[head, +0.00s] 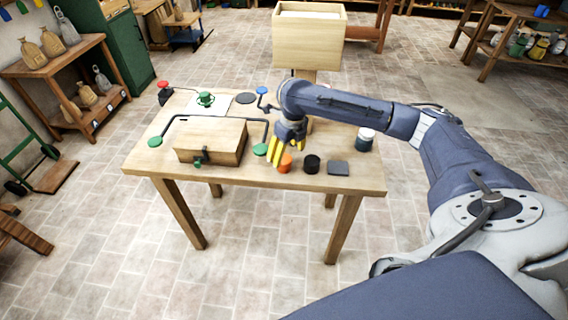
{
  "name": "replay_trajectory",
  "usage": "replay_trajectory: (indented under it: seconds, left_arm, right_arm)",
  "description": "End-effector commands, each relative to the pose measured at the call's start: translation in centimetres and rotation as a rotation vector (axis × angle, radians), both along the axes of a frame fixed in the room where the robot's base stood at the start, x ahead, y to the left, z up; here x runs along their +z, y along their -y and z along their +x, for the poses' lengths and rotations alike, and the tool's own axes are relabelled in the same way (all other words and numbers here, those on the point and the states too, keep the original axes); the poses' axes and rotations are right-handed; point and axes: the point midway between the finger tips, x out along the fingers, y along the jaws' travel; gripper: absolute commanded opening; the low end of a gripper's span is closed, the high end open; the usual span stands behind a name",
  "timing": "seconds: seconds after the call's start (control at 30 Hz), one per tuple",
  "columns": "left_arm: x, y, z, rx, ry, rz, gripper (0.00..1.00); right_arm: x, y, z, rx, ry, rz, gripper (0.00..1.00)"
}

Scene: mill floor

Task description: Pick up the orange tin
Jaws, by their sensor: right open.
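The orange tin (285,163) is small and stands near the front edge of the wooden table (310,182). My right gripper (274,152), with yellow fingers, reaches down from the right just beside the tin, at its left and slightly above. The fingers are open, and I see nothing between them. They partly overlap the tin's left side in the picture, and I cannot tell whether they touch it. My left gripper is not in view.
A black tin (312,164) and a dark grey block (338,168) stand right of the orange tin. A wooden box (210,142) with a black bar frame stands to the left. A dark jar (365,140) with a white lid is farther right.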

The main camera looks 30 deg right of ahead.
Motion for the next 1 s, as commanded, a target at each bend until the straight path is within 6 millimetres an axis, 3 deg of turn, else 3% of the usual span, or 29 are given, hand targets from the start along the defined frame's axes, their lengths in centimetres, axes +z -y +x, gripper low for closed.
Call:
replay_trajectory:
  seconds: [0.4,0.8,1.0]
  left_arm:
    - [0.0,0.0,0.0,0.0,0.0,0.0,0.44]
    - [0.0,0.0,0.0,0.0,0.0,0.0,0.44]
    - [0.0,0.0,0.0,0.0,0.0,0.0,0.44]
  right_arm:
    - [-4.4,-0.4,0.8,-0.001,-0.002,0.002,0.76]
    - [-5.0,-0.3,0.9,-0.001,0.0,0.0,0.77]
    - [-5.0,-0.3,0.9,-0.001,0.0,0.0,0.53]
